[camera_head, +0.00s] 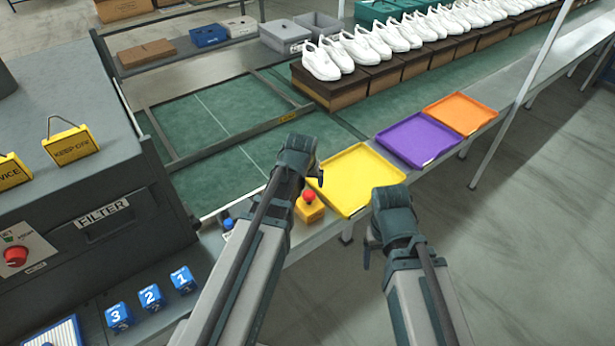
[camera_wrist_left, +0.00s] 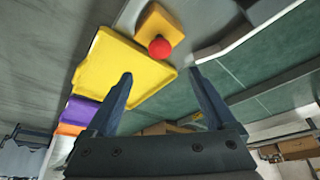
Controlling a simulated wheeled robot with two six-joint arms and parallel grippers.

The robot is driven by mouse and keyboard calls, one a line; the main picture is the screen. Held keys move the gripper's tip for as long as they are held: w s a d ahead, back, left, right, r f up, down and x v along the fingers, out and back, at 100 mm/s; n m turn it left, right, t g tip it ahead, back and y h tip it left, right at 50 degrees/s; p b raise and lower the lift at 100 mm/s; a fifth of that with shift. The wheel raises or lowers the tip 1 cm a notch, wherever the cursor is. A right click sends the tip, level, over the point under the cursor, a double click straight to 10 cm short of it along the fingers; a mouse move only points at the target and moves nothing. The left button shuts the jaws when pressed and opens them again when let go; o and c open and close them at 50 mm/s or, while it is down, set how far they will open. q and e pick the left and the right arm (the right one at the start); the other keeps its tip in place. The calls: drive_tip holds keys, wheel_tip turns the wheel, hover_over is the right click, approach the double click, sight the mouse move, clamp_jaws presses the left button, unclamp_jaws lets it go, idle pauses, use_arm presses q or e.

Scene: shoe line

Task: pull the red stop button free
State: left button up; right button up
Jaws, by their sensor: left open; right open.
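The red stop button (camera_head: 309,196) sits on a small yellow-orange box (camera_head: 311,212) at the near edge of the line, beside the yellow tray. In the left wrist view the red button (camera_wrist_left: 159,47) and its box (camera_wrist_left: 160,24) show beyond my fingers, apart from them. My left gripper (camera_wrist_left: 160,78) is open and empty. In the head view my left gripper (camera_head: 298,158) hangs above and behind the button, its fingertips hard to see. My right gripper (camera_head: 370,245) is open and empty, right of the button and in front of the yellow tray.
A yellow tray (camera_head: 357,178), a purple tray (camera_head: 419,138) and an orange tray (camera_head: 461,113) line the edge. A blue button (camera_head: 228,224) is left of the box. A grey machine with another red knob (camera_head: 15,256) and numbered blue blocks (camera_head: 150,297) stands left.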

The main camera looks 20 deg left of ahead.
sight(309, 194)
use_arm(q)
drive_tip(key=p+v, duration=0.1)
drive_tip(key=v, duration=0.2)
drive_tip(key=shift+p, duration=0.4)
use_arm(e)
wheel_tip(309, 194, up, 3)
drive_tip(key=shift+f, duration=0.1)
use_arm(q)
drive_tip(key=shift+w+f, duration=0.1)
drive_tip(key=shift+f, duration=0.05)
use_arm(e)
drive_tip(key=shift+f, duration=0.1)
use_arm(q)
drive_tip(key=b+x, duration=1.2)
drive_tip(key=x, duration=0.1)
drive_tip(key=shift+f+b, duration=0.15)
drive_tip(key=shift+b, duration=0.15)
use_arm(e)
wheel_tip(309, 194, down, 12)
drive_tip(key=shift+f, duration=0.15)
